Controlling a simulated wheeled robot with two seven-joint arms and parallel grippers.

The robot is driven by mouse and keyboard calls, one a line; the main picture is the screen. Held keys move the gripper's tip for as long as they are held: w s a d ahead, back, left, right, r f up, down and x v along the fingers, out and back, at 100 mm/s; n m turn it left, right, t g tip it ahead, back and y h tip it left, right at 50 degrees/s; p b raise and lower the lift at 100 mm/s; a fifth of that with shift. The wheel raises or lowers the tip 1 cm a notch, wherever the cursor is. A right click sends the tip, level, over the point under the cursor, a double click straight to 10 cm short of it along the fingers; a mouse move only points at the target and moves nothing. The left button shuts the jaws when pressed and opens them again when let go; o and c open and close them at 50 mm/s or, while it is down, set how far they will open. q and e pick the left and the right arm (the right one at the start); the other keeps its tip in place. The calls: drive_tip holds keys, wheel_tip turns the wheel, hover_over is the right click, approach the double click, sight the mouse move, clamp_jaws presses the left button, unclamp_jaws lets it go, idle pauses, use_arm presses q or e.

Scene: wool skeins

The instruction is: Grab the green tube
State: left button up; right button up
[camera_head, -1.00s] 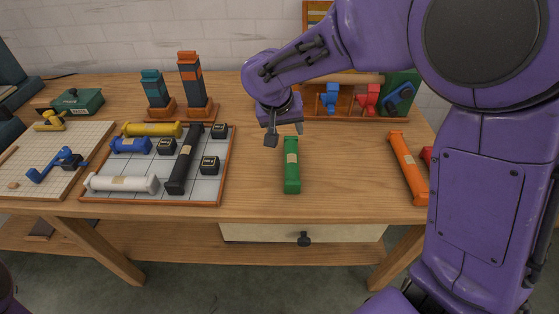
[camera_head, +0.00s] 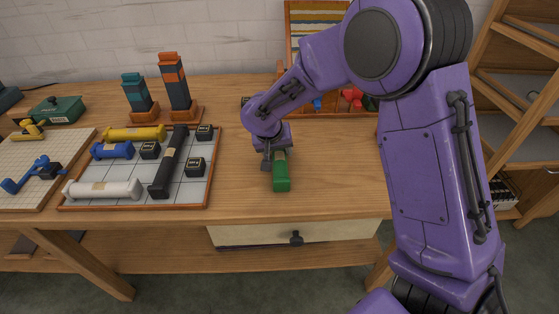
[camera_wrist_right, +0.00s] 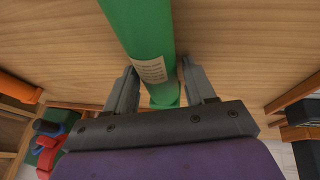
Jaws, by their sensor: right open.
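The green tube (camera_head: 281,178) lies on the table, pointing toward the front edge. Its far part is hidden behind my right gripper (camera_head: 273,163) in the head view. In the right wrist view the green tube (camera_wrist_right: 140,30) with its pale label runs between the two fingers of my right gripper (camera_wrist_right: 159,90). The fingers are open, one on each side of it, with a small gap showing beside the tube. My left gripper is not in view.
A tray (camera_head: 209,190) left of the green tube holds a white tube (camera_head: 103,189), a black tube (camera_head: 169,162), a yellow tube (camera_head: 134,133), a blue tube (camera_head: 112,150) and small black blocks. Table to the right of the green tube (camera_head: 335,180) is clear.

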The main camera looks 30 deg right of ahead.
drive_tip(key=shift+s+r, duration=0.1)
drive_tip(key=shift+c, duration=0.7)
drive_tip(key=c, duration=0.8)
